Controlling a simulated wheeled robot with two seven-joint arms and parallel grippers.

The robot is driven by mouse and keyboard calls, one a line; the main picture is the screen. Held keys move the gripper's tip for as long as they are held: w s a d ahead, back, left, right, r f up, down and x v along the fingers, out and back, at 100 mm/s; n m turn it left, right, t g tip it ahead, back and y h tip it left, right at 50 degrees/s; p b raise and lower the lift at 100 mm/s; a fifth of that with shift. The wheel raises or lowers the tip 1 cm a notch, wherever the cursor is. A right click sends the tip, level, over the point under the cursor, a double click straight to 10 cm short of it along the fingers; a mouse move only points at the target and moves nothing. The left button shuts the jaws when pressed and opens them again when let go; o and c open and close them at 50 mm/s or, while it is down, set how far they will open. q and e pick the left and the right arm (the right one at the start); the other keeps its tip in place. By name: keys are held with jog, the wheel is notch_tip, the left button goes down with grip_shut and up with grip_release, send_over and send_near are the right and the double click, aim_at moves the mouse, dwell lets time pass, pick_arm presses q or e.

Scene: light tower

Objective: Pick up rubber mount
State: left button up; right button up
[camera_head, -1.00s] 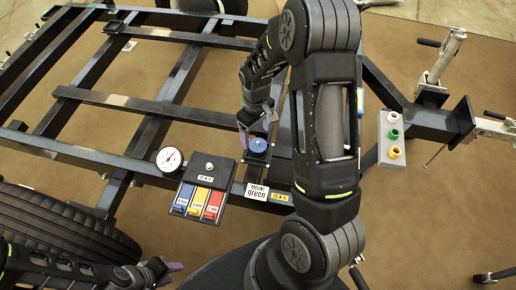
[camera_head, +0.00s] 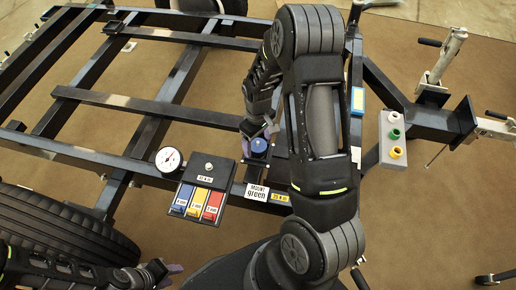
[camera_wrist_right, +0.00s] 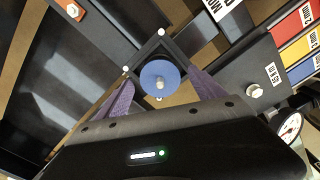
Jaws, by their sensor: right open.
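The rubber mount appears to be the round blue disc with a pale centre stud (camera_head: 260,146), on a dark square bracket by the frame beam. It also shows in the right wrist view (camera_wrist_right: 160,78). My right gripper (camera_head: 258,133) is open over the mount. In the right wrist view its purple fingers (camera_wrist_right: 162,84) stand on either side of the blue disc, with the disc between them; whether they touch it I cannot tell. My left gripper (camera_head: 168,270) is low at the bottom left, away from the mount; its opening is unclear.
A panel with blue, yellow and red bins (camera_head: 199,203) and a round gauge (camera_head: 168,159) lie left of the mount. Dark frame beams (camera_head: 150,109) surround the area.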

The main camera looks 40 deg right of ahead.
aim_at(258, 141)
jog(key=shift+c, duration=0.4)
jog(key=c, duration=1.6)
jog(key=shift+r, duration=0.15)
notch_tip(258, 141, up, 10)
jog(key=shift+f+p, duration=0.1)
jog(key=shift+p, duration=0.9)
